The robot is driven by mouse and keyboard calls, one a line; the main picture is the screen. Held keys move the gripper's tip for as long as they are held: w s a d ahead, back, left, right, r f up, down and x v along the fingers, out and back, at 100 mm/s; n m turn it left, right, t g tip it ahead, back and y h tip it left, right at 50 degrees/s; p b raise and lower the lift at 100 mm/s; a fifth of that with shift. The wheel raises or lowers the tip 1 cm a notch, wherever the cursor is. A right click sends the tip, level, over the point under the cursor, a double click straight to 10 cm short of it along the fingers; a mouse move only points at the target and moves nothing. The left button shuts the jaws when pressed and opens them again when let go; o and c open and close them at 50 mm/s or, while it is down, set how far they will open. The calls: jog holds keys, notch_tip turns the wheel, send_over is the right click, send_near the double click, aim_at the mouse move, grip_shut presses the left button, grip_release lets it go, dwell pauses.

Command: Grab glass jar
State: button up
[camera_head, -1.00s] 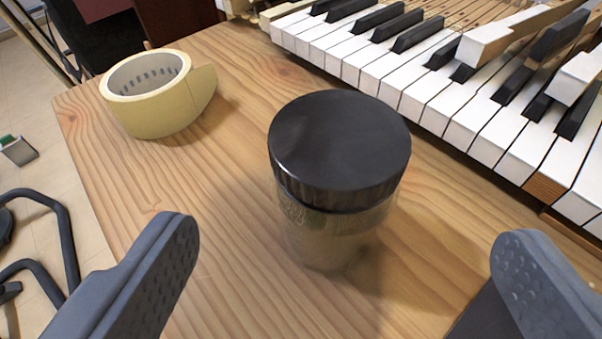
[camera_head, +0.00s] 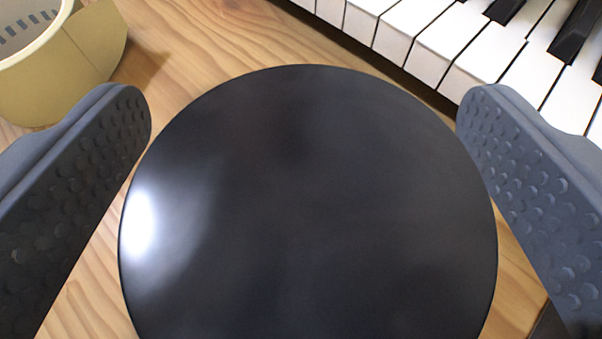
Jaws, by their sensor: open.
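The glass jar's round black lid (camera_head: 310,210) fills the middle of the view, with a bright glare on its left side. The lid hides the glass body below it. My gripper (camera_head: 305,105) is open, with one dark, dimpled finger on each side of the lid. The left finger lies close to the lid's left edge in the picture, and the right finger overlaps or borders its right edge. I cannot tell whether either finger touches the jar.
A roll of yellowish tape (camera_head: 75,75) lies on the wooden table (camera_head: 205,45) at the upper left, behind the left finger. White and black piano keys (camera_head: 440,45) run along the upper right, beyond the right finger. Bare wood shows between tape and keys.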

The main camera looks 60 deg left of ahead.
jog(key=shift+a, duration=0.2)
jog(key=shift+c, duration=0.3)
jog(key=c, duration=1.3)
